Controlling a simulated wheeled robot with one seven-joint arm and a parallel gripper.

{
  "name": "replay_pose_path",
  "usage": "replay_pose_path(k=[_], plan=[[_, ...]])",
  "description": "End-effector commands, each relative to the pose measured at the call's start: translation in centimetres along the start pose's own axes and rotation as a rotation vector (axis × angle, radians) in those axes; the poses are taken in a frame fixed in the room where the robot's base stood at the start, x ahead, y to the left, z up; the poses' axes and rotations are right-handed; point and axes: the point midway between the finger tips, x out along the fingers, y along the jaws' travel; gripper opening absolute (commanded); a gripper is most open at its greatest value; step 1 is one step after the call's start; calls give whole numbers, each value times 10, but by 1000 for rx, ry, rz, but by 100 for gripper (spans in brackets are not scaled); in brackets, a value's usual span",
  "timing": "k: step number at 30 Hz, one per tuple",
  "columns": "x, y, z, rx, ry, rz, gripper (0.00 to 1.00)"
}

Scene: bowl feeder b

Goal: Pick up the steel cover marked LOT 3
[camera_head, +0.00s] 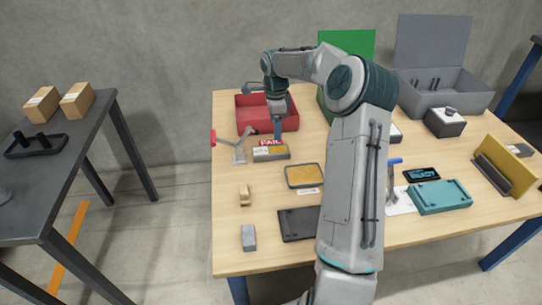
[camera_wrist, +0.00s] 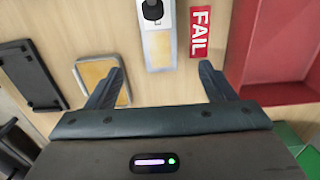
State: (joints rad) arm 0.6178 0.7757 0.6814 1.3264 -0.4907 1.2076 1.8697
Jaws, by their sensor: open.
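I cannot read a LOT 3 mark in either view, so I cannot tell which piece is the steel cover. A grey-framed plate with a yellow face (camera_head: 305,175) lies on the wooden table with a small white label in front of it; it also shows at the left in the wrist view (camera_wrist: 99,76). A narrow grey and yellow piece (camera_head: 271,154) lies by the red FAIL label, and shows in the wrist view (camera_wrist: 157,48) under a black clamp tip. My gripper (camera_head: 279,138) is above this piece. In the wrist view my gripper (camera_wrist: 162,70) is open, with nothing between its fingers.
A red bin (camera_head: 290,122) stands behind my gripper; its wall is at the right in the wrist view (camera_wrist: 262,70). A red-handled clamp (camera_head: 238,150) stands left. A dark tray (camera_head: 298,225), wooden block (camera_head: 244,194) and grey block (camera_head: 248,238) lie in front.

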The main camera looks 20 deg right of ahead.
Motion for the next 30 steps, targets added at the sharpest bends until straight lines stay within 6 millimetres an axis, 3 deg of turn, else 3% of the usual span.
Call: replay_pose_path(k=[1, 6, 13, 21, 30], plan=[[15, 1, 0, -2, -1, 5, 76], [43, 0, 0, -2, -1, 2, 76], [59, 1, 2, -3, 0, 2, 76], [98, 1, 8, -3, -2, 3, 76], [105, 1, 8, -3, 0, 0, 76]])
